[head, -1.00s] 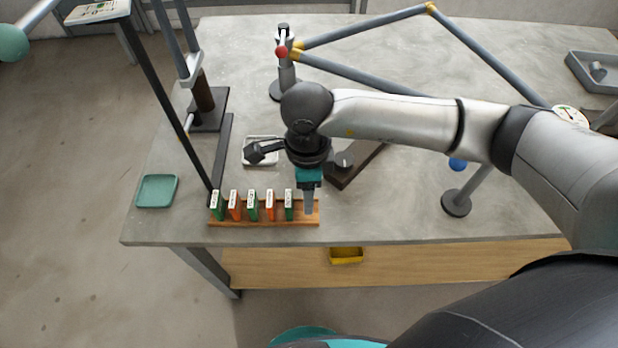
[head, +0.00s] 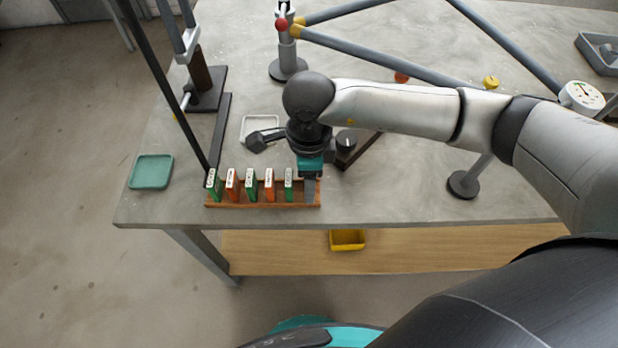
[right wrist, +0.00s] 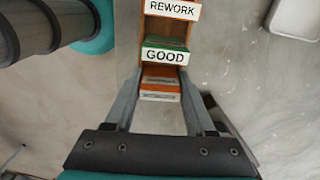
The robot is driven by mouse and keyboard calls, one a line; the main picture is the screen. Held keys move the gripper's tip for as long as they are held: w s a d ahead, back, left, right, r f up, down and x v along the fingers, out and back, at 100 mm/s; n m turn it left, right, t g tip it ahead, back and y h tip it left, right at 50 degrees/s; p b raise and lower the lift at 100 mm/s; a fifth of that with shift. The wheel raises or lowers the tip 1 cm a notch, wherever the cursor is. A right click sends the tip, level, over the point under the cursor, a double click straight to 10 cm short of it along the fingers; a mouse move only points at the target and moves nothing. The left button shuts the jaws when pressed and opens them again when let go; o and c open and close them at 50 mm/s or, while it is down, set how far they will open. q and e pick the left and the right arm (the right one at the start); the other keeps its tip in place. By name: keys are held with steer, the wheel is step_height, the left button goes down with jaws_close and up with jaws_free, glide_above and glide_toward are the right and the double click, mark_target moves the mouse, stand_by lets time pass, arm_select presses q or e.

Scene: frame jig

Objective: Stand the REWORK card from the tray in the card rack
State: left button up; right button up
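The wooden card rack (head: 262,205) stands along the table's front edge. Several green and orange cards stand in it, among them a green GOOD card (right wrist: 165,55) and an orange REWORK card (right wrist: 172,9) in the right wrist view. My right gripper (head: 310,198) is over the rack's right end, pointing down. Its fingers (right wrist: 161,85) close on the two sides of another orange card (right wrist: 160,80), low at the rack, beside the GOOD card. That card's label is too small to read, and in the head view the gripper hides it. My left gripper is out of view.
A white tray (head: 247,130) lies behind the rack and looks empty where visible. A teal tray (head: 152,172) is empty at the left. A dark post rises at the rack's left end. A dark block with a knob (head: 346,140) stands right of my gripper.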

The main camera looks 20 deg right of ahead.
steer(key=o, duration=0.5)
steer(key=shift+r, duration=0.1)
step_height(320, 180, up, 15)
steer(key=p, duration=0.1)
stand_by(0.3)
